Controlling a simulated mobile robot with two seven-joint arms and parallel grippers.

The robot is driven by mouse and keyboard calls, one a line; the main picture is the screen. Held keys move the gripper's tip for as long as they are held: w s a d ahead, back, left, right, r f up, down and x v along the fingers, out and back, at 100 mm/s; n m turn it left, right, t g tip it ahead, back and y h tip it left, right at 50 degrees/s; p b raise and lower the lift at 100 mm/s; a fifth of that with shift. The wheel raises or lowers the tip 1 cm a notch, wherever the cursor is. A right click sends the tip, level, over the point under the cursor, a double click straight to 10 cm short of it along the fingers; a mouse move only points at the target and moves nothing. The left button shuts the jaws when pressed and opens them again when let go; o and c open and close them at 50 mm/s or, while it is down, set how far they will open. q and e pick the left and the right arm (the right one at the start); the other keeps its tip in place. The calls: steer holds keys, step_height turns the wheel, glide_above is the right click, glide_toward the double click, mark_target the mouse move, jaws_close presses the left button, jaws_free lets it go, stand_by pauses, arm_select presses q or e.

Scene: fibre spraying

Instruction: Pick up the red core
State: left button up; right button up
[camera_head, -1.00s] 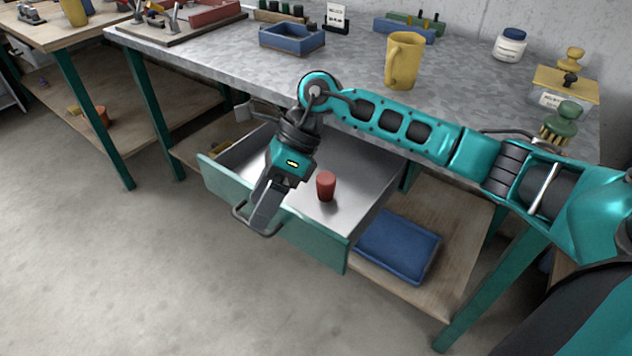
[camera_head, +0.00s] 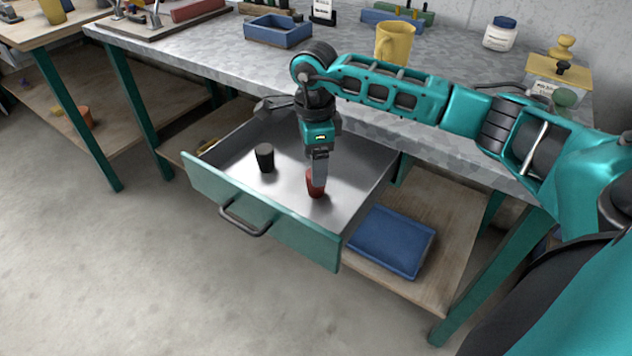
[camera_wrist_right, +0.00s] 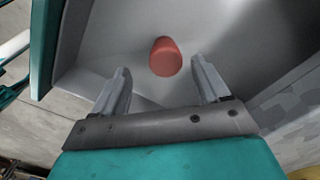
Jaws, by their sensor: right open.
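The red core (camera_head: 315,187) stands in the open drawer (camera_head: 222,210), towards its right side. In the right wrist view the red core (camera_wrist_right: 165,57) lies ahead of and between the two fingers, apart from both. My right gripper (camera_head: 318,186) points down over the drawer, and its fingers hide part of the core in the head view. In the right wrist view my right gripper (camera_wrist_right: 162,80) is open and empty. My left gripper is not in view.
A black core (camera_head: 264,157) stands left of the red one in the drawer. The workbench top (camera_head: 230,58) overhangs the drawer's back and carries a yellow mug (camera_head: 394,43) and a blue tray (camera_head: 277,31). A blue bin (camera_head: 392,243) lies on the lower shelf.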

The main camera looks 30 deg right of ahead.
mark_target(314, 192)
steer(key=f, duration=0.5)
steer(key=shift+w+d, duration=0.25)
steer(key=shift+d, duration=0.05)
steer(key=shift+c, duration=0.4)
steer(key=c, duration=1.1)
